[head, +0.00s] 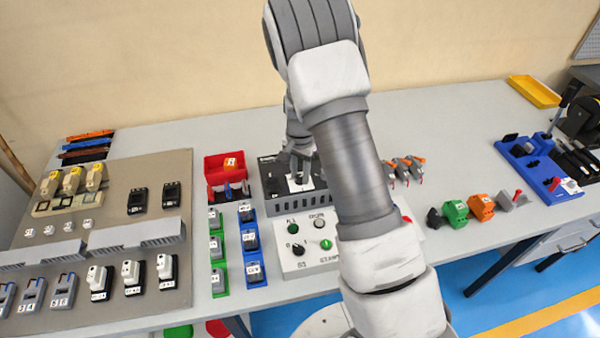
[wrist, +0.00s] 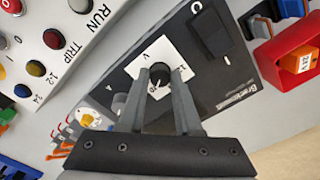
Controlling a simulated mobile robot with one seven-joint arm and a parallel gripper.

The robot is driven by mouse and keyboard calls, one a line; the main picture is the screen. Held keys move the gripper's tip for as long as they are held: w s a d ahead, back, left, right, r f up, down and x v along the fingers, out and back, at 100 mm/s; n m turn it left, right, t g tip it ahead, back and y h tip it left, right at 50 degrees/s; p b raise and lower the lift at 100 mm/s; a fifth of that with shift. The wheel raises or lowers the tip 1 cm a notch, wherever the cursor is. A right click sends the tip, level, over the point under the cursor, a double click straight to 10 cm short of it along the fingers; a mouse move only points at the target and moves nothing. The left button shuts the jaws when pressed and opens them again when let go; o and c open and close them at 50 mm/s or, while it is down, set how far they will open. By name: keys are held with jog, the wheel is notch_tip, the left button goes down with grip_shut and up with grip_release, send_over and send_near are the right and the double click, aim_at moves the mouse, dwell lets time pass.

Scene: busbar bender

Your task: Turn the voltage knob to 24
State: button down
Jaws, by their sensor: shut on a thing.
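The voltage knob (wrist: 160,73) is a small black round knob on a white square plate marked V (wrist: 145,57), on the face of a black power supply (wrist: 232,75). In the wrist view my gripper (wrist: 161,80) has one finger on each side of the knob and is shut on it. Scale marks on the plate are small and partly hidden by the fingers, so the knob's setting cannot be read. In the head view my gripper (head: 298,174) is over the black power supply (head: 275,185), and the knob is hidden.
A black rocker switch (wrist: 207,32) sits beside the knob plate. A grey control box (head: 305,262) with buttons stands in front of the supply. A red bin (head: 213,178) stands left of it. Small orange and grey clamps (head: 403,170) lie right.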

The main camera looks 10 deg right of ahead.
jog(key=shift+n, duration=0.3)
jog(key=shift+f+n+b, duration=0.1)
jog(key=shift+n+b, duration=0.7)
jog(key=shift+n, duration=0.1)
jog(key=n+b, duration=0.1)
jog(key=n, duration=0.2)
jog(key=shift+n+b, duration=0.3)
jog(key=shift+b, duration=0.05)
jog(key=n+b, duration=0.1)
jog(key=n, duration=0.4)
jog(key=shift+n, duration=0.3)
jog(key=c, duration=0.6)
grip_release()
jog(key=shift+r, duration=0.2)
